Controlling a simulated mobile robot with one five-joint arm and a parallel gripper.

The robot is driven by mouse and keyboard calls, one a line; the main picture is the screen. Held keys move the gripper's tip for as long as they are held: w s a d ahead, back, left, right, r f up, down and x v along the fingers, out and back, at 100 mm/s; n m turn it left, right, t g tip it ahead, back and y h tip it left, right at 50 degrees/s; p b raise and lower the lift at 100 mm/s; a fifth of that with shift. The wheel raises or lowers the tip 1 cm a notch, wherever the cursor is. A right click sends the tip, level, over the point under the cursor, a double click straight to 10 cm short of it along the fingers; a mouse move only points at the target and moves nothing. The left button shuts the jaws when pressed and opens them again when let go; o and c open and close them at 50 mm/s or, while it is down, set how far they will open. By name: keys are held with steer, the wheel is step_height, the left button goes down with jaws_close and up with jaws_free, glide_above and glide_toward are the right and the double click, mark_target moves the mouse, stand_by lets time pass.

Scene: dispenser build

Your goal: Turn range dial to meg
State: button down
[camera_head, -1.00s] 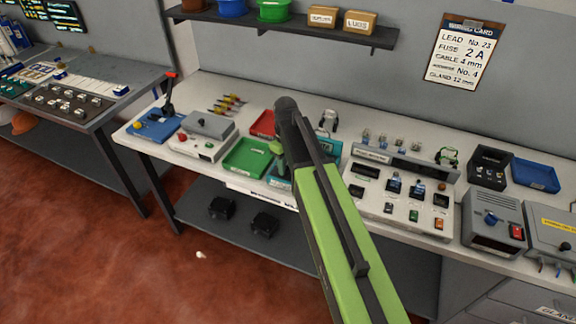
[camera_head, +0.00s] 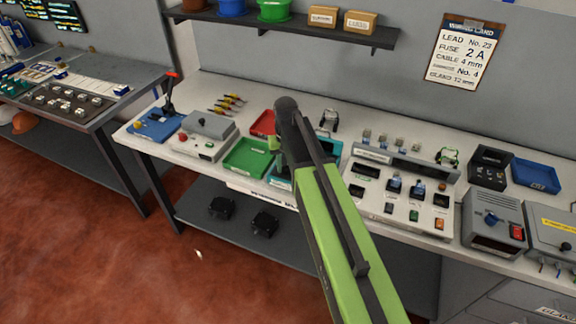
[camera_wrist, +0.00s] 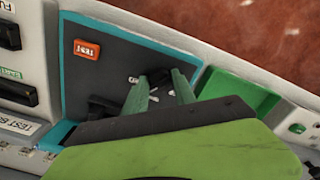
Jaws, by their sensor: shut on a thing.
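The tester (camera_wrist: 115,65) has a dark face with a teal rim and fills the middle of the wrist view. The black range dial (camera_wrist: 158,76) sits on that face between my green fingers. My gripper (camera_wrist: 162,84) is shut on the dial. White marks lie beside the dial, but the meg mark cannot be read. In the head view the tester's teal casing (camera_head: 327,149) shows partly behind my arm, and the dial is hidden there. My gripper (camera_head: 276,146) points down at the tester.
An orange TEST button (camera_wrist: 87,49) and another black part (camera_wrist: 103,106) are on the tester's face. A green tray (camera_head: 247,157) lies close to its left. A grey switch panel (camera_head: 398,190) stands to its right on the bench.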

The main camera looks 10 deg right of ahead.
mark_target(286, 166)
steer(key=shift+w+m, duration=0.1)
steer(key=shift+m, duration=1.6)
steer(key=c, duration=1)
jaws_free()
steer(key=shift+c, duration=0.2)
step_height(286, 166, up, 17)
steer(key=p, duration=1.7)
steer(key=shift+r, duration=0.2)
steer(key=shift+f, duration=0.1)
